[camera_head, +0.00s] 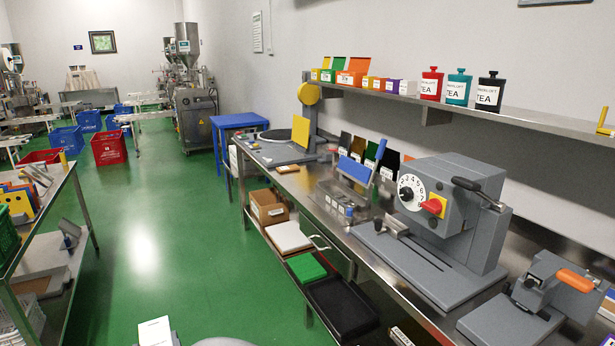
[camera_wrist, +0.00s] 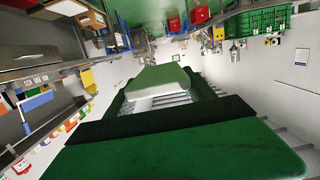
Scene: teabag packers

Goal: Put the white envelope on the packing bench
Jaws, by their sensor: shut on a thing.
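A pale block (camera_wrist: 158,80) with a white edge and a green-looking face sits between the dark fingers of my gripper (camera_wrist: 160,92) in the wrist view. I take it to be the white envelope; its far end is hidden. In the head view a small white piece (camera_head: 155,332) shows at the bottom edge, above the green floor; it seems to be the same thing, and the gripper is not clear there. A long steel bench (camera_head: 352,247) runs along the right wall, apart from the held thing. I cannot tell whether it is the packing bench.
The bench carries a grey machine with a dial (camera_head: 440,225), a smaller press (camera_head: 535,300) and a yellow-headed device (camera_head: 308,95). A lower shelf holds a white slab (camera_head: 288,236) and black tray (camera_head: 345,303). A steel rack (camera_head: 72,215) stands left. The green floor between (camera_head: 150,240) is clear.

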